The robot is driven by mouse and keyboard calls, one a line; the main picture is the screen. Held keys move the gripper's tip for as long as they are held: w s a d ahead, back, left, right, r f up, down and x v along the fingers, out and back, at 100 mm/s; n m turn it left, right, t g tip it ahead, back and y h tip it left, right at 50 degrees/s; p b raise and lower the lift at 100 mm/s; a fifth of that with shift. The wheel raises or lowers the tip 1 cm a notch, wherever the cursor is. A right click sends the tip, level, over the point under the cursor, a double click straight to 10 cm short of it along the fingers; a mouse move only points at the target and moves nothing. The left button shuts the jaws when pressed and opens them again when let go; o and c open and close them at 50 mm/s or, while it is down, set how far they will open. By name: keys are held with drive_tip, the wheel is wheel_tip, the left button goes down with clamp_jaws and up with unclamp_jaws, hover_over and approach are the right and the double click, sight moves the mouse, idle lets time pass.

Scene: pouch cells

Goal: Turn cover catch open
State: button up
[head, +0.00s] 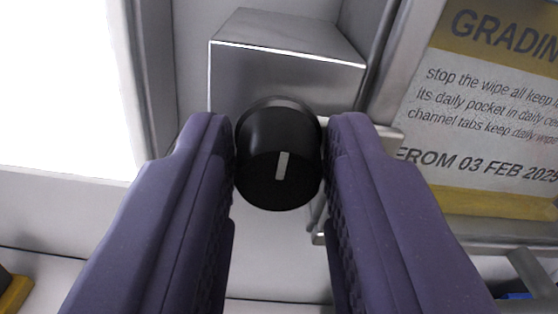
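The cover catch (278,183) is a round black knob with a white line on its face. The line stands nearly upright, its top leaning slightly right. The knob sits in front of a grey metal box (285,75). My gripper (280,128) has its two purple fingers on either side of the knob, left and right. The knob fills the space between the fingers, and they appear to press on it. The finger pads are partly hidden from this angle.
A sign (480,110) with yellow bands and printed text is on the right. A bright white panel (60,85) is at the upper left, beside a grey frame post. A pale ledge runs below. Yellow and blue pieces show at the lower corners.

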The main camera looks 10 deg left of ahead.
clamp_jaws()
drive_tip(key=shift+b, duration=0.3)
drive_tip(key=m+b, duration=0.1)
drive_tip(key=b, duration=0.1)
drive_tip(key=m+b, duration=0.2)
drive_tip(key=shift+f, duration=0.25)
drive_tip(key=m+b, duration=1)
drive_tip(key=shift+b, duration=0.4)
drive_tip(key=shift+r+m+b, duration=0.2)
drive_tip(key=shift+m+b, duration=0.85)
drive_tip(key=shift+m, duration=1.35)
